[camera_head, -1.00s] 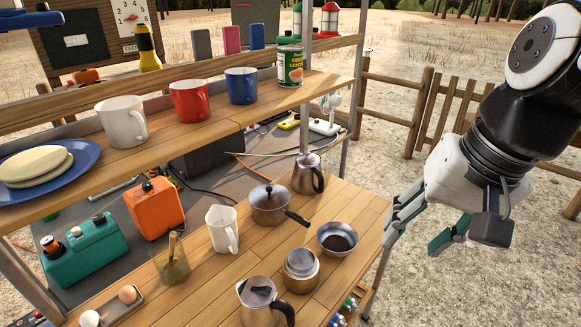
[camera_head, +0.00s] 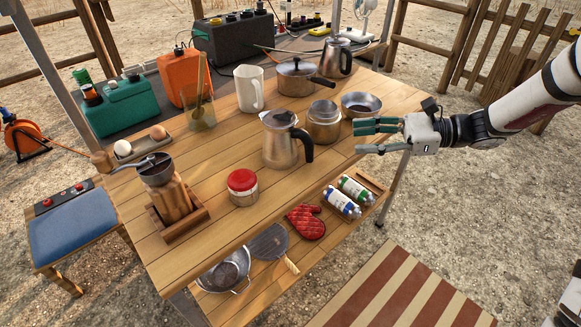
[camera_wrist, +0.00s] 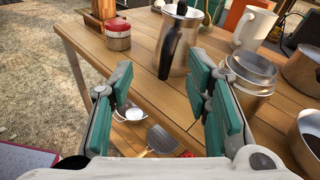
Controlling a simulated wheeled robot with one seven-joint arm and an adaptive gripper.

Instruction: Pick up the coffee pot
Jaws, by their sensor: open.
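A similar steel pot (camera_head: 338,58) with a black handle stands at the back of the table.
A steel canister (camera_head: 323,126) stands just right of the pot, with a metal bowl (camera_head: 361,103) behind it. A red-lidded jar (camera_head: 243,188) and coffee grinder (camera_head: 170,190) are to the left. A white jug (camera_head: 249,88) and saucepan (camera_head: 297,80) stand behind. A lower shelf holds bottles (camera_head: 341,203) and a mitt (camera_head: 306,222).

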